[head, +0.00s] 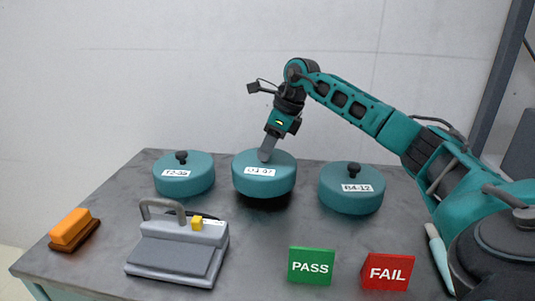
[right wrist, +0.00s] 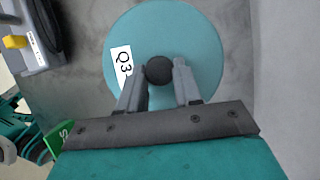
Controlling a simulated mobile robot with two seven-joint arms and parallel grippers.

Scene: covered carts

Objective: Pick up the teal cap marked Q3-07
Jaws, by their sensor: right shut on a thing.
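The teal cap marked Q3-07 (head: 264,181) is the middle one of three round caps in the head view. Its white label reads Q3 in the right wrist view, where the cap (right wrist: 205,40) is seen from above. My right gripper (head: 265,154) comes down on it from above and is shut on its black knob (right wrist: 159,70), one finger on each side. A dark band shows under the cap, which seems to sit slightly above the table. My left gripper is not in view.
Teal caps stand left (head: 184,176) and right (head: 352,192) on the grey table (head: 260,260). A grey device with a handle (head: 178,250), an orange block (head: 70,229), a green PASS sign (head: 311,266) and a red FAIL sign (head: 388,271) stand nearer. The front middle is clear.

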